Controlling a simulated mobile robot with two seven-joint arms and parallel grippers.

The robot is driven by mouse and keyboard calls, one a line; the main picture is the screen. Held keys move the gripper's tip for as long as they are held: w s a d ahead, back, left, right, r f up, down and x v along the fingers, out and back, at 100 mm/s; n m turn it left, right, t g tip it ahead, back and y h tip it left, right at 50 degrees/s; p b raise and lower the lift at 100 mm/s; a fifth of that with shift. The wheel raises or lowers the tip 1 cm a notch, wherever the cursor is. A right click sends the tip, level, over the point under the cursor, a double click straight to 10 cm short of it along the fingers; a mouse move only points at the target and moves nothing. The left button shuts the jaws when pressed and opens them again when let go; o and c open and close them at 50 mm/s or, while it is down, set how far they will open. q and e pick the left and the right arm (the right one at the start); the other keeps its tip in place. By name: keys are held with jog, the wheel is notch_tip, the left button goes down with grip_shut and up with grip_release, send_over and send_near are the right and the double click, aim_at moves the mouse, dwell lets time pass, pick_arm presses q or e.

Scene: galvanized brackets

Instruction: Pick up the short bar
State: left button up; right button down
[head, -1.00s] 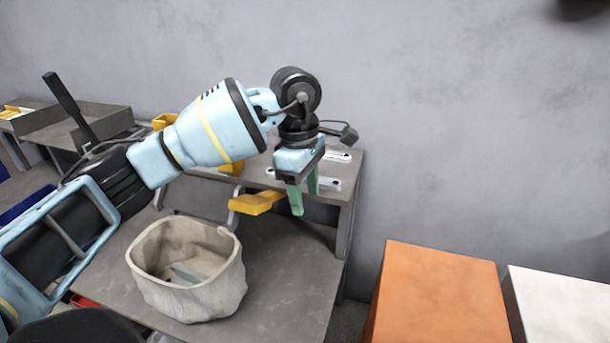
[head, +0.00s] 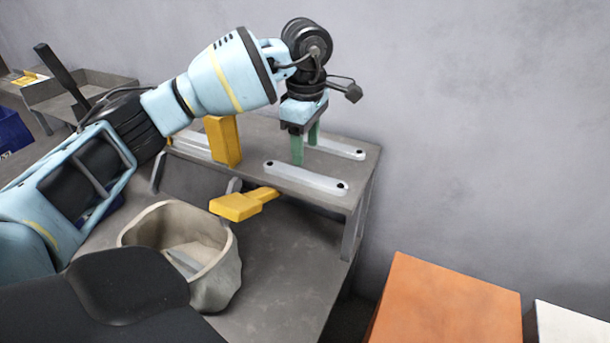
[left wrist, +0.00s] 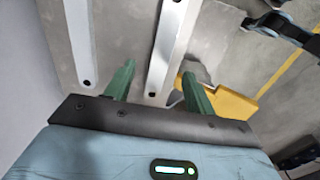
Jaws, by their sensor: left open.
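Pale metal bars with dark end holes lie on the grey raised shelf (head: 270,130). A front bar (head: 306,178) lies near the shelf's front edge, and a back bar (head: 340,148) lies nearer the wall. Another bar (head: 192,143) is at the left, partly hidden. I cannot tell which is the short bar. My left gripper (head: 305,152), with green fingers, is open and empty above the shelf, by the front bar. In the left wrist view its fingers (left wrist: 157,82) appear either side of the front bar (left wrist: 170,50), with the back bar (left wrist: 79,40) to the left.
A yellow block (head: 223,140) stands on the shelf, left of my gripper. A yellow piece (head: 237,206) sticks out below the shelf's front edge. A beige fabric bin (head: 213,280) stands on the table below. An orange box (head: 445,305) is at the right.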

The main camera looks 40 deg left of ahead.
aim_at(307, 175)
pick_arm(q)
jog(key=shift+f, duration=0.7)
jog(key=shift+s+d+f, duration=0.1)
jog(key=shift+f, duration=1.2)
jog(key=shift+s+d+f, duration=0.1)
jog(key=shift+f, duration=1.2)
jog(key=shift+w, duration=0.1)
grip_shut()
jog(key=shift+r, duration=0.1)
notch_tip(307, 175, up, 10)
